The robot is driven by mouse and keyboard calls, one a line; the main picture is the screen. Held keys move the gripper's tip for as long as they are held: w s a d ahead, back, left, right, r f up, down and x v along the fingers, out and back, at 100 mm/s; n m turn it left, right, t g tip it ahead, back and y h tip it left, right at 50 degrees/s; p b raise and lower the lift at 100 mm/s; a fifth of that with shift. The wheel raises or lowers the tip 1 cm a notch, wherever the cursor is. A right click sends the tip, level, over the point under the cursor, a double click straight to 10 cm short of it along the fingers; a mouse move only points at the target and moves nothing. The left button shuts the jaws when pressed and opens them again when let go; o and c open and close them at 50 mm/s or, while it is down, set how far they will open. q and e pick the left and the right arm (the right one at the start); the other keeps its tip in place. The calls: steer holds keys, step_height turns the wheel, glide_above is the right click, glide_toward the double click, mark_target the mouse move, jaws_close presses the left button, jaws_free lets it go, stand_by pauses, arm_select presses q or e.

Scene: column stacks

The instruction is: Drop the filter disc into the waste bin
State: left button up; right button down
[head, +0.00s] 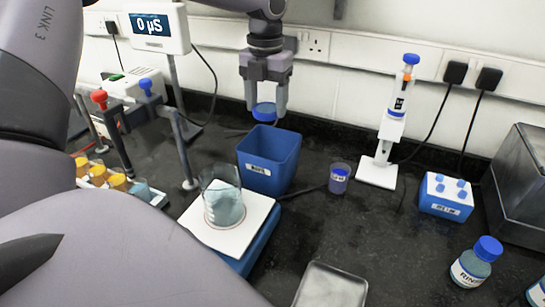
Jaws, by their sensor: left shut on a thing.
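My left gripper (266,101) points down at the upper middle of the head view, with its fingers shut on a small round blue disc, the filter disc (264,112). The disc is above the far rim of an open blue bin (268,172), the waste bin, which has a white label on its front. I cannot tell the exact height of the disc over the bin. The inside of the bin is mostly hidden. My right gripper is not in view.
A glass beaker (223,205) of bluish liquid stands on a white-topped blue plate (258,208) in front of the bin. A small cup (339,178) and a pipette stand (378,172) are to the right. A metal tray (330,287) lies in front; dark bench around it is clear.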

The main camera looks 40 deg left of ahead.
arm_select(q)
steer(key=shift+s+f+b, duration=0.15)
steer(key=shift+f+b, duration=0.2)
steer(key=shift+f, duration=0.3)
step_height(320, 180, down, 5)
steer(key=shift+r+b, duration=0.2)
steer(key=shift+b, duration=1)
steer(key=o, duration=1.1)
steer(key=shift+r+b, duration=0.4)
steer(key=shift+r, duration=3.25)
